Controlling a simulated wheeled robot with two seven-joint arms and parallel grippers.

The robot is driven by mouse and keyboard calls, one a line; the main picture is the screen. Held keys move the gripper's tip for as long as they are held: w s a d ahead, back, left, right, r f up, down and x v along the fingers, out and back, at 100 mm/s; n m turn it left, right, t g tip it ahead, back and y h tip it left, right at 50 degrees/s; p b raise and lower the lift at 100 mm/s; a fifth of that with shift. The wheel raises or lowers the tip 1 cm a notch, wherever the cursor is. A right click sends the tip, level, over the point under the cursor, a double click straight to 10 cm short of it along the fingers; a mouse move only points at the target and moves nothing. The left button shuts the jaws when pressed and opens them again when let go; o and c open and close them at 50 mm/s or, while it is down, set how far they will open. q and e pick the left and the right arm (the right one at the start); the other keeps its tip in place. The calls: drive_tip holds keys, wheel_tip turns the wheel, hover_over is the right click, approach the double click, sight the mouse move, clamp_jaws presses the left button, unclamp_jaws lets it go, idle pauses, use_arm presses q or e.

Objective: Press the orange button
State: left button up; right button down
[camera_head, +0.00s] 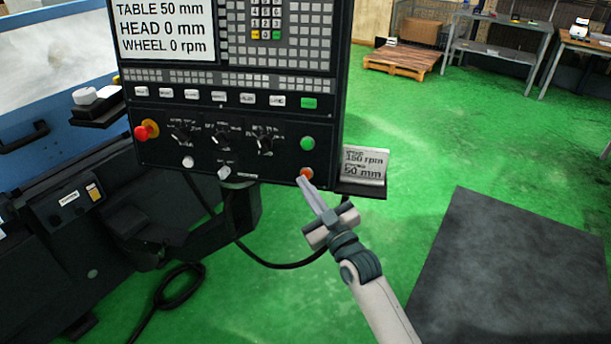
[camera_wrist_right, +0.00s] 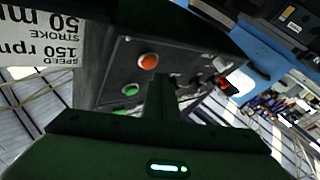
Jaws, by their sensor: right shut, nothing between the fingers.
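The orange button (camera_head: 306,173) is a small round button low on the right of the black control panel (camera_head: 240,125), below a green button (camera_head: 307,143). My right gripper (camera_head: 302,182) is shut and empty, its tip at the lower edge of the orange button in the head view; I cannot tell whether it touches. The right wrist view shows the orange button (camera_wrist_right: 148,61) uncovered, just beyond and left of the dark fingers (camera_wrist_right: 163,95), with the green button (camera_wrist_right: 131,90) below it. My left gripper is not in view.
A red emergency knob (camera_head: 141,133) on a yellow ring sits at the panel's left, with several dials and white knobs between. A small sign (camera_head: 364,166) stands on a ledge right of the panel. A black cable hangs below. Green floor and a dark mat (camera_head: 500,270) lie right.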

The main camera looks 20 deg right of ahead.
drive_tip(key=shift+w+d+f, duration=0.15)
drive_tip(key=shift+w+d, duration=0.3)
drive_tip(key=shift+w, duration=0.3)
idle(1.8)
drive_tip(key=shift+s+a+p, duration=0.4)
drive_tip(key=shift+s+p, duration=0.05)
drive_tip(key=shift+s, duration=0.3)
drive_tip(key=s+p, duration=0.1)
drive_tip(key=s+a+p, duration=0.1)
drive_tip(key=s, duration=0.1)
drive_tip(key=s+a+r+p, duration=0.1)
drive_tip(key=shift+s+a+r, duration=0.1)
drive_tip(key=shift+s+a, duration=0.05)
drive_tip(key=shift+a, duration=0.1)
idle(0.4)
idle(0.6)
